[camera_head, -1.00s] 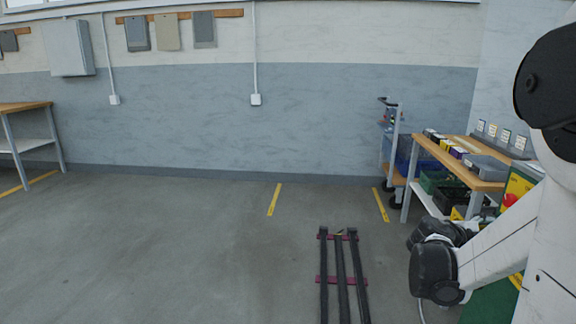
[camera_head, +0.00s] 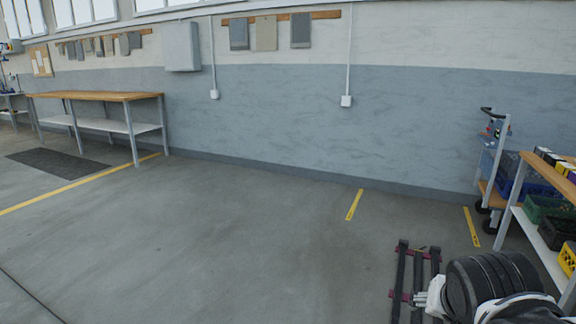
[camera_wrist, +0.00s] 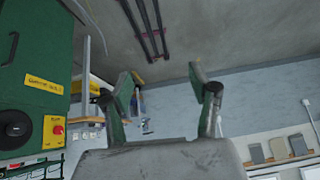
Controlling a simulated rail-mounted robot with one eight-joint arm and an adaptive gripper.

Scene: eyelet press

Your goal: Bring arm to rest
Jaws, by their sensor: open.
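My gripper (camera_wrist: 163,84) shows in the wrist view with its two fingers spread wide apart. Nothing is between the fingers, and it holds nothing. Beyond them are the grey floor and the blue-grey wall, upside down in this view. In the head view, part of my arm (camera_head: 490,285) is at the bottom right, dark and rounded with white parts, in front of the dark floor rails. I cannot make out the fingertips there.
A green machine (camera_wrist: 35,60) with a black knob and red button fills the wrist view's left side. In the head view, floor rails (camera_head: 418,272), a trolley (camera_head: 492,165) and a bench with crates (camera_head: 545,185) stand right. A wooden-topped table (camera_head: 95,97) is far left. The middle floor is clear.

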